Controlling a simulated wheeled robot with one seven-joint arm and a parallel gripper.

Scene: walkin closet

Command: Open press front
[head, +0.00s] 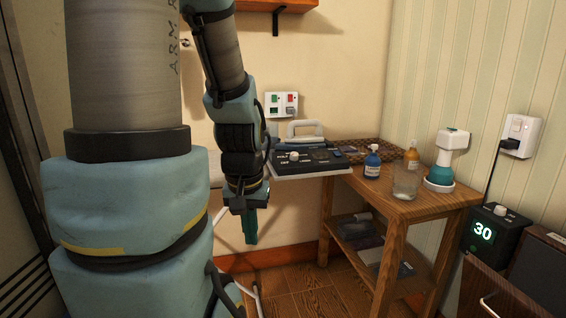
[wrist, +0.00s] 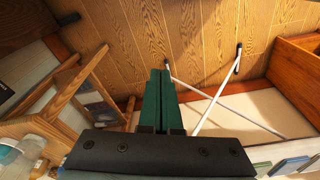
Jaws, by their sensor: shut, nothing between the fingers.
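A black panel unit (head: 308,158) with a white knob and a grey loop handle (head: 305,130) appears to be the press. It rests on a pale board beside the wooden table; which part is its front is unclear. My gripper (head: 251,238), with green fingers, hangs pointing down, left of and below the unit, apart from it. The fingers also show in the wrist view (wrist: 160,75), together and empty, above the floor. My arm hides part of the unit's left side and the board's left end.
A wooden table (head: 428,196) holds a blue bottle (head: 372,163), an orange bottle (head: 411,154), a glass (head: 405,183) and a teal-and-white device (head: 441,170). White crossed legs (wrist: 215,105) stand near my fingers. A wooden cabinet (head: 500,296) is at lower right.

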